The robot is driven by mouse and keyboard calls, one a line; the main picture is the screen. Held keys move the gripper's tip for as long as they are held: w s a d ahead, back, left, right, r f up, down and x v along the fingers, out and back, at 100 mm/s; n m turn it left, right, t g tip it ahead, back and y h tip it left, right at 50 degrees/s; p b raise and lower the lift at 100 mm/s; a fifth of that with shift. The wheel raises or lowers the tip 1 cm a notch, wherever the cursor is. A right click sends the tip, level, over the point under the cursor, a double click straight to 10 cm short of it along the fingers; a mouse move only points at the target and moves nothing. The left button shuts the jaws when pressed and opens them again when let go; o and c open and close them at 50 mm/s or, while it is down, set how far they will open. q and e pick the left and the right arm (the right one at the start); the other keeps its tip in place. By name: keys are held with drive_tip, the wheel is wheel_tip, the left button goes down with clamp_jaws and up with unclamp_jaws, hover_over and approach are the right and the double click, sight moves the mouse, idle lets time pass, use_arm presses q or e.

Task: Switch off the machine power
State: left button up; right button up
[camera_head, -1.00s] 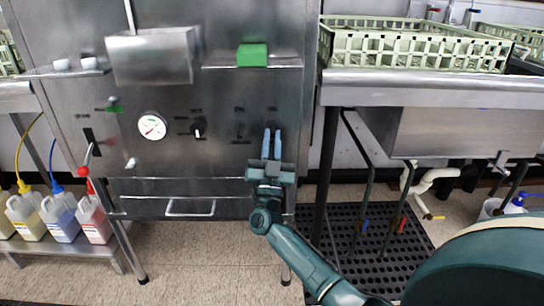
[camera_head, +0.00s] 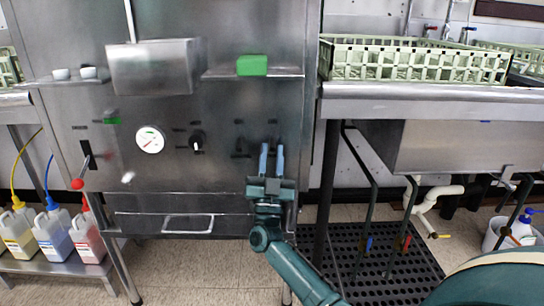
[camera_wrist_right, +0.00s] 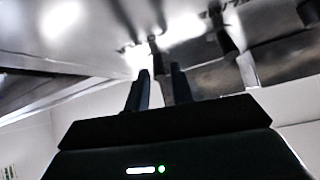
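The steel machine (camera_head: 225,175) fills the left and middle of the head view. Its front panel carries a round gauge (camera_head: 150,139), a black knob (camera_head: 197,141) and a small dark switch (camera_head: 241,147). Small labels sit above them, too small to read. In the blurred right wrist view the gripper (camera_wrist_right: 160,78) faces dark protruding controls (camera_wrist_right: 226,41); contact cannot be told. My left gripper is out of view.
A red-balled lever (camera_head: 77,183) sticks out at the panel's left. A steel shelf (camera_head: 225,74) with a green block (camera_head: 252,65) juts out above. A drawer handle (camera_head: 188,224) lies below. A counter with a pale green rack (camera_head: 420,65) stands to the right.

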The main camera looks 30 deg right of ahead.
drive_tip(key=shift+o, duration=0.9)
use_arm(q)
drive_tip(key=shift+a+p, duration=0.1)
drive_tip(key=shift+p, duration=0.55)
use_arm(e)
drive_tip(key=v, duration=1.3)
drive_tip(key=shift+s+a, duration=0.1)
